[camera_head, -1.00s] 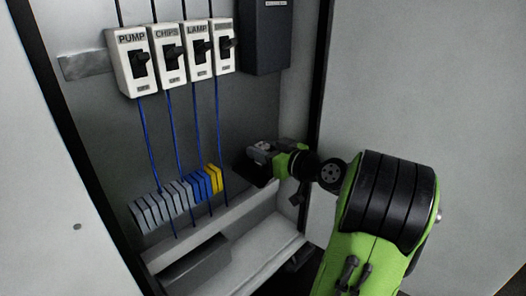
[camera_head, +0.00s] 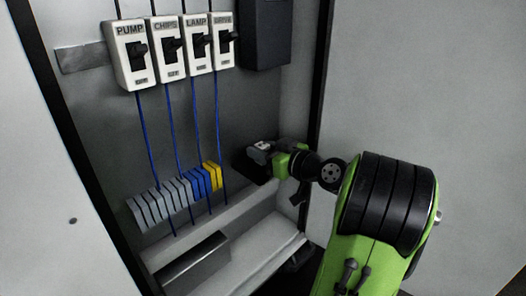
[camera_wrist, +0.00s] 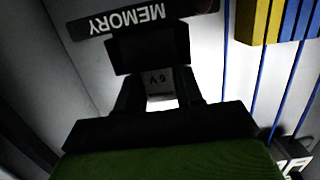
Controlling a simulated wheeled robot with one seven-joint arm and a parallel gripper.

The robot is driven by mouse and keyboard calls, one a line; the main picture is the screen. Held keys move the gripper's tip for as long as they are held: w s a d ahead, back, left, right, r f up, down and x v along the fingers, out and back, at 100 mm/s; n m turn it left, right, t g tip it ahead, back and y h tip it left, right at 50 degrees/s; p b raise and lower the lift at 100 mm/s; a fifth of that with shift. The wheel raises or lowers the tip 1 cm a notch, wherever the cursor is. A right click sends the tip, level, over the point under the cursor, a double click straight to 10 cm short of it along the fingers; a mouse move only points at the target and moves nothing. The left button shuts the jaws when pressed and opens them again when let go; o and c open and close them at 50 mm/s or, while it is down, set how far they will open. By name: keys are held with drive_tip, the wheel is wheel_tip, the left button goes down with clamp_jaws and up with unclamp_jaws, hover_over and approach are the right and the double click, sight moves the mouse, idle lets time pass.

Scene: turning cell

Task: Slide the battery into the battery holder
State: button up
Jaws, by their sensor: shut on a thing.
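My gripper (camera_wrist: 158,92) is shut on the battery (camera_wrist: 159,77), a grey block marked 6V that shows upside down between the dark fingers in the wrist view. Just beyond it is the dark battery holder (camera_wrist: 148,50), under a dark strip lettered MEMORY (camera_wrist: 140,15). The battery's far end meets or overlaps the holder in that view; I cannot tell how far it is inside. In the head view my gripper (camera_head: 265,149) is at the cabinet's right side, beside the dark holder (camera_head: 249,166), and partly hides it.
Breakers (camera_head: 133,50) with blue wires hang upper left. Grey, blue and yellow terminal blocks (camera_head: 168,200) stand left of my gripper; yellow ones (camera_wrist: 258,20) show in the wrist view. A dark box (camera_head: 267,35) is above. A grey trough (camera_head: 195,266) lies low.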

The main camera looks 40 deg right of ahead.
drive_tip(key=o, duration=1.2)
drive_tip(key=s+p, duration=0.1)
drive_tip(key=s, duration=0.4)
drive_tip(key=s+r+p, duration=0.1)
drive_tip(key=s, duration=0.4)
drive_tip(key=s+r+p, duration=0.1)
drive_tip(key=s, duration=0.4)
drive_tip(key=shift+s+d+r+p, duration=0.2)
drive_tip(key=shift+s+p, duration=0.1)
drive_tip(key=shift+p, duration=0.1)
